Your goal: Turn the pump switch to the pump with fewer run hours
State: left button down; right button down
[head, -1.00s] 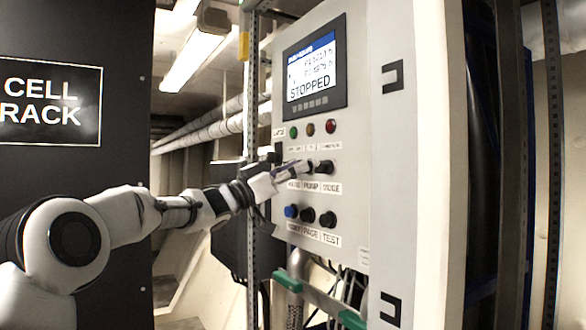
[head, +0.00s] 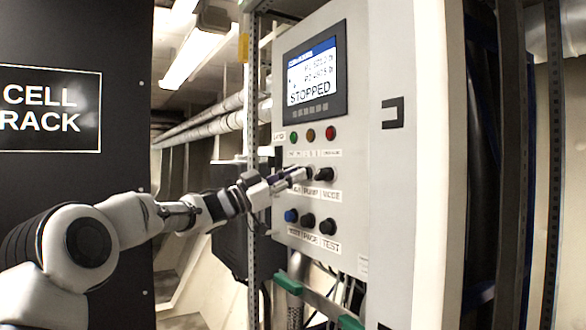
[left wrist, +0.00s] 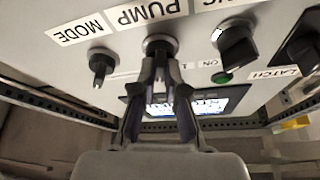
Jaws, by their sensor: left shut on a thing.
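The grey control panel (head: 362,230) carries a screen (head: 314,72) that reads STOPPED, with two lines for P1 and P2 above it; their digits are too blurred to read surely. My left gripper (head: 304,174) reaches the panel from the left. In the left wrist view its fingers (left wrist: 160,68) are shut on the pump switch (left wrist: 158,45), a dark knob right at the PUMP label (left wrist: 146,13). The fingers hide most of the knob, so its pointing direction cannot be told. My right gripper is not in view.
The MODE knob (head: 324,175) sits close to the right of the gripper. Blue and black buttons (head: 308,219) are below it. Green, orange and red lamps (head: 311,135) are above. A dark CELL RACK cabinet (head: 120,210) stands at the left.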

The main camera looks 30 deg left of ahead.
pick_arm(q)
jog(key=shift+a+r+m+g+h+p, duration=0.1)
jog(key=shift+m+g+h+p, duration=0.35)
jog(key=shift+m, duration=0.8)
jog(key=shift+r+m+g+h+p, duration=0.15)
jog(key=shift+m+g+p, duration=0.45)
jog(key=shift+m, duration=0.6)
jog(key=shift+a+f+m+g+h+p, duration=0.1)
jog(key=shift+m+g+h+p, duration=0.45)
jog(key=shift+m, duration=0.7)
jog(key=shift+d, duration=0.1)
jog(key=c, duration=1.2)
grip_release()
jog(key=shift+w, duration=0.1)
jog(key=shift+w+d+y, duration=0.1)
jog(key=shift+y, duration=0.15)
jog(key=v, duration=1.2)
